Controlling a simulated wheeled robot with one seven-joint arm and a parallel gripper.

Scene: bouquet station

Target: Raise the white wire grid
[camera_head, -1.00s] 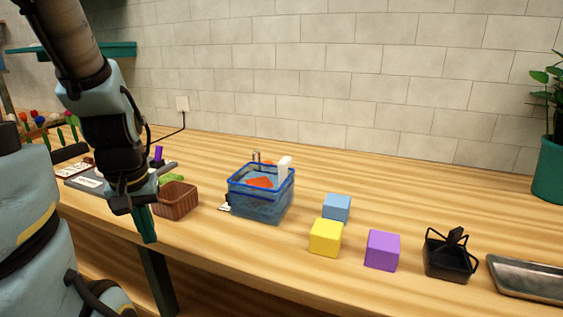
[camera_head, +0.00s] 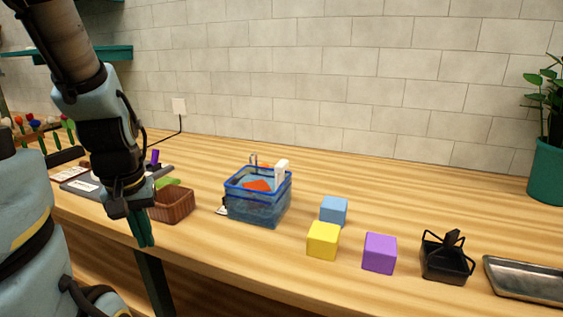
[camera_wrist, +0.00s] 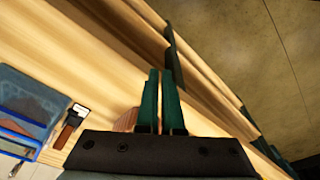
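I cannot make out a white wire grid for certain in either view. My gripper (camera_head: 143,243) hangs at the front edge of the wooden counter, left of the blue basket (camera_head: 257,207). In the wrist view my gripper's two green fingers (camera_wrist: 160,72) stand close together, with a narrow empty gap between them. The basket has blue see-through sides and holds orange-red and white pieces. It also shows at the left of the wrist view (camera_wrist: 22,105).
A brown wicker basket (camera_head: 173,207) stands just behind my gripper. Yellow (camera_head: 323,240), blue (camera_head: 333,210) and purple (camera_head: 379,253) cubes, a black caddy (camera_head: 446,262) and a metal tray (camera_head: 525,280) stand to the right.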

